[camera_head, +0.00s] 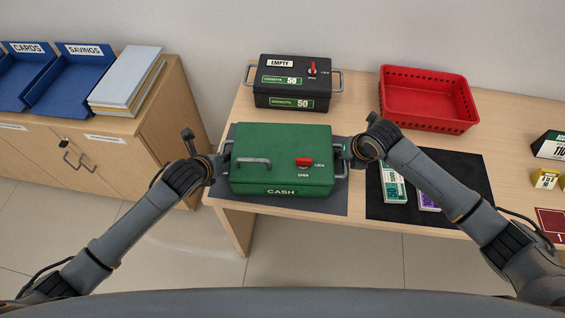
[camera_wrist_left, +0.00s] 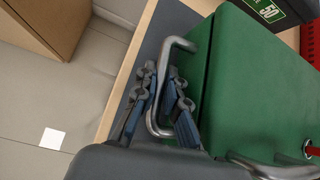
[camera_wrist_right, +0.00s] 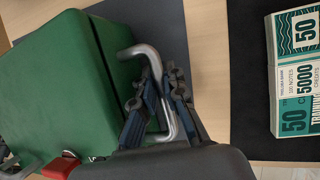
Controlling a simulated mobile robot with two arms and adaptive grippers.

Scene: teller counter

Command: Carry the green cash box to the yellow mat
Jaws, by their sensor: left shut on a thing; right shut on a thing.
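The green cash box (camera_head: 281,148) is on or just above a dark grey mat (camera_head: 334,203) at the table's front left edge; I cannot tell whether it touches. Its lid is shut, with a red latch (camera_head: 304,162) and a top handle (camera_head: 253,161). My left gripper (camera_head: 222,160) is shut on the left side handle, also clear in the left wrist view (camera_wrist_left: 165,120). My right gripper (camera_head: 347,155) is shut on the right side handle, which shows in the right wrist view (camera_wrist_right: 158,75). No yellow mat is in view.
A black "EMPTY" box (camera_head: 292,85) stands behind the green box. A red basket (camera_head: 427,98) is at the back. A black mat (camera_head: 458,170) with banknote bundles (camera_head: 393,184) lies to the right. A wooden cabinet (camera_head: 120,150) with blue trays (camera_head: 72,80) stands left.

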